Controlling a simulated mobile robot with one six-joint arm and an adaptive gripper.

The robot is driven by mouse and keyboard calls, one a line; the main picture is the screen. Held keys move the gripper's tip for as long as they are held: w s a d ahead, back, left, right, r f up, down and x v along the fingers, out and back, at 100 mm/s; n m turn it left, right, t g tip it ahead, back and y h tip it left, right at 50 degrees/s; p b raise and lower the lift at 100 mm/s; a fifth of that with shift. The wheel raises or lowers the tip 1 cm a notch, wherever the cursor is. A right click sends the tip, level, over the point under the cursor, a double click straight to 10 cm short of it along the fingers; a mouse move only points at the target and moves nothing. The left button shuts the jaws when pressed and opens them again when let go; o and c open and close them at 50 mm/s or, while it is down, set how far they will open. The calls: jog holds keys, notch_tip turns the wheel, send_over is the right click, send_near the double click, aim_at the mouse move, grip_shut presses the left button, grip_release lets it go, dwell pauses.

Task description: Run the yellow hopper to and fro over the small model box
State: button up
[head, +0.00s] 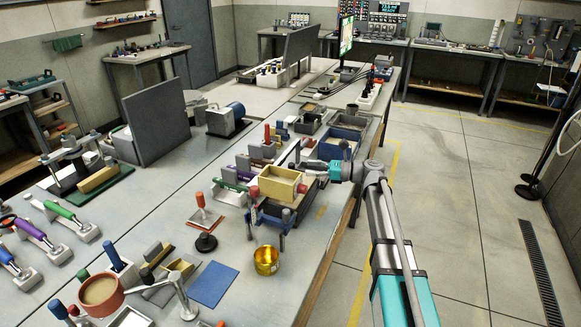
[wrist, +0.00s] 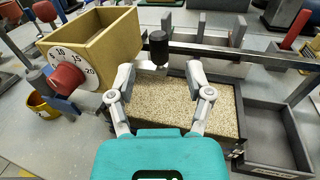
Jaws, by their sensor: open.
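The yellow hopper (head: 278,187) is an open-topped box with a red knob and a numbered dial. It stands at the left in the wrist view (wrist: 110,45), to the left of my gripper. The small model box (wrist: 240,130) is a dark tray filled with speckled sand, partly hidden under my gripper. My gripper (head: 312,165) is open over the sand, with its fingers apart in the wrist view (wrist: 160,72). A black upright knob (wrist: 158,46) shows between and just beyond the fingertips. I cannot tell whether a finger touches it.
A dark rail (wrist: 225,52) runs across behind the sand. An empty grey tray (wrist: 275,135) lies right of the model box. A gold cup (head: 266,260) and a blue mat (head: 213,284) are nearer on the crowded bench. The floor to the right is clear.

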aim_at(292, 166)
jog(key=a, duration=0.6)
jog(key=shift+w+a, duration=0.2)
jog(key=shift+w, duration=0.1)
grip_shut()
